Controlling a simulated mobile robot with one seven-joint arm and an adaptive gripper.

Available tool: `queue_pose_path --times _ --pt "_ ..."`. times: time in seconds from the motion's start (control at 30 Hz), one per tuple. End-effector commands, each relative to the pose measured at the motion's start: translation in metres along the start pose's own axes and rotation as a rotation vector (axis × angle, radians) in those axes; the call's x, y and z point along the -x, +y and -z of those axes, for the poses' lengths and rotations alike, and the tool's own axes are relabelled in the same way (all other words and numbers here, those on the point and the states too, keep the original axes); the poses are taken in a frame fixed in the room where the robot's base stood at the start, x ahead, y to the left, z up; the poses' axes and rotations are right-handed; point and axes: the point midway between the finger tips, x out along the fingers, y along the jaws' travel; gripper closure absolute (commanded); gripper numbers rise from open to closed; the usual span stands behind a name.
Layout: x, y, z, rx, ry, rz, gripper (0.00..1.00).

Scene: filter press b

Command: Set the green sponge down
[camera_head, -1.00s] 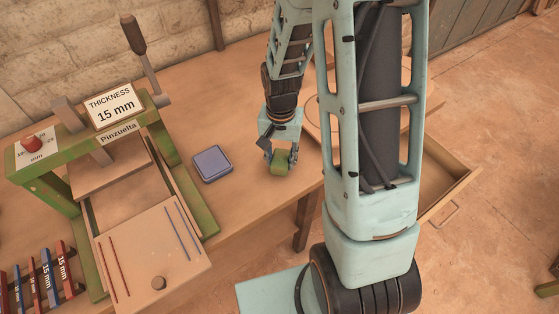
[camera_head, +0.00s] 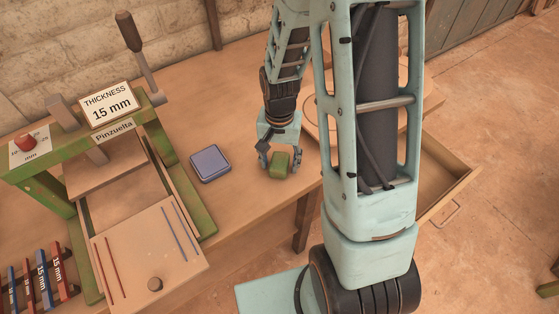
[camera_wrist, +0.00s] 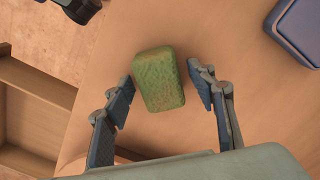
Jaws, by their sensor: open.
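The green sponge (camera_head: 280,165) rests on the wooden table near its front edge. In the wrist view the sponge (camera_wrist: 158,79) lies between the two fingers, with a gap on each side. My gripper (camera_head: 279,163) is open around the sponge, fingers pointing down at the table. In the wrist view my gripper (camera_wrist: 160,88) shows both fingers spread apart, not touching the sponge.
A blue-purple square pad (camera_head: 210,163) lies on the table left of the sponge. The green-framed press (camera_head: 150,175) stands further left, with several coloured strips (camera_head: 42,278) at its lower left. An open drawer (camera_head: 448,178) juts out at the right. Bare table surrounds the sponge.

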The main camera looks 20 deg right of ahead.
Motion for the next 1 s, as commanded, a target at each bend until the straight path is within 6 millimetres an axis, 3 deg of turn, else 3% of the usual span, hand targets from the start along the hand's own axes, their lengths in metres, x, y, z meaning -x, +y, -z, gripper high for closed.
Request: queue_pose_path --times 0.17,0.6,0.8,1.0 --pt "0.017 -0.001 0.001 0.000 0.004 0.002 0.49" --pt "0.101 -0.001 0.001 0.000 0.005 0.002 0.49" --pt "0.120 0.000 0.000 0.000 0.001 0.001 0.49" --pt "0.123 0.000 0.000 0.000 0.000 0.000 0.49"
